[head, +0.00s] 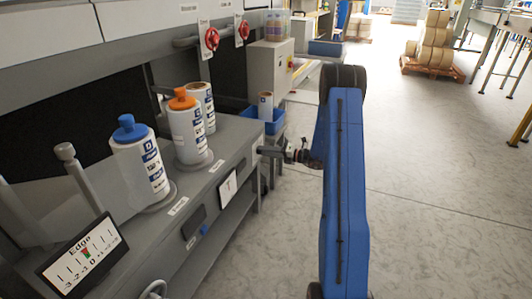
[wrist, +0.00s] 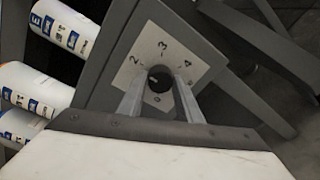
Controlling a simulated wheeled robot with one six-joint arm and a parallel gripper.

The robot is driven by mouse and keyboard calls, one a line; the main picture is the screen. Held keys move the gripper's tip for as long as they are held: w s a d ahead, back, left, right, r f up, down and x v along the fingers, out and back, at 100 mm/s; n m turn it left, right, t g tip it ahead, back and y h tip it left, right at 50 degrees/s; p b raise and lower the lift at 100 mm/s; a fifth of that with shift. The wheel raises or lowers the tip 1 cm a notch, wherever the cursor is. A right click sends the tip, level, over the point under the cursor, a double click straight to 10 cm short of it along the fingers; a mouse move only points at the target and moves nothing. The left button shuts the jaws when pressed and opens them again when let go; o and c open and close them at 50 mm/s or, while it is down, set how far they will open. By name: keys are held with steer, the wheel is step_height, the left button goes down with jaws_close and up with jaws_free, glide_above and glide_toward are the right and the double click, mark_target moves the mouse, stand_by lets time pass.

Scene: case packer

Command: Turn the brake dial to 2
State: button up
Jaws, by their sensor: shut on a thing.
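The brake dial (wrist: 160,78) is a small dark round knob on a pale square plate (wrist: 150,42) in the wrist view. The plate shows 2 at upper left, 3 at the top, 4 at upper right and what looks like 0 below the knob. My gripper (wrist: 159,84) has one finger on each side of the knob and is shut on it. A faint light mark shows on the knob, but I cannot tell surely which number it points to. In the head view my gripper (head: 268,151) is at the end of the grey bench; the dial is hidden there.
White rolls with blue and orange caps (head: 138,160) (head: 187,130) stand on the grey bench (head: 225,140). An Edge display (head: 82,257) is at front left. A blue bin (head: 270,118) and a grey cabinet (head: 270,72) stand beyond.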

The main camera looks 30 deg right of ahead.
steer(key=shift+f, duration=0.1)
stand_by(0.3)
steer(key=o, duration=1)
steer(key=shift+o, duration=0.2)
steer(key=shift+s, duration=0.1)
steer(key=v, duration=1.7)
steer(key=shift+s, duration=0.2)
steer(key=shift+d, duration=0.1)
